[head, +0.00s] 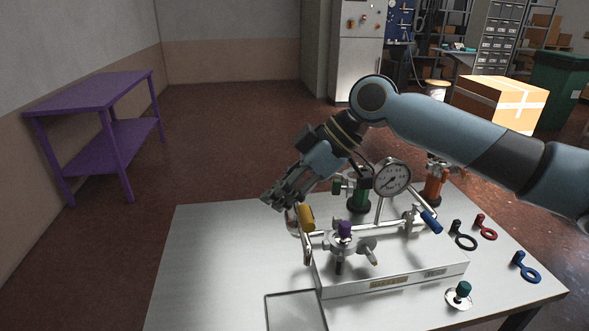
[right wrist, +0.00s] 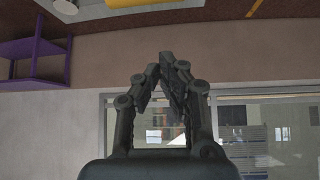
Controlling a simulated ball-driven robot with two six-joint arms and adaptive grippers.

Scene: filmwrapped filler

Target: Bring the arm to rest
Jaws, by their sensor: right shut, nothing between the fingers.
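My right arm comes in from the right in the head view. Its gripper (head: 283,197) is above the table (head: 215,255), just up and left of the yellow-handled part of the apparatus. In the right wrist view the gripper's fingers (right wrist: 166,62) come together at the tips with nothing between them. Whether the gripper touches the yellow handle (head: 306,217) cannot be told. My left gripper is not in view.
A white-based apparatus (head: 390,273) with a pressure gauge (head: 391,177) and a purple knob (head: 344,228) stands on the table. Ring-shaped tags (head: 486,229) and a green-knobbed part (head: 461,294) lie at the right. The table's left side is clear. A purple shelf (head: 95,94) stands back left.

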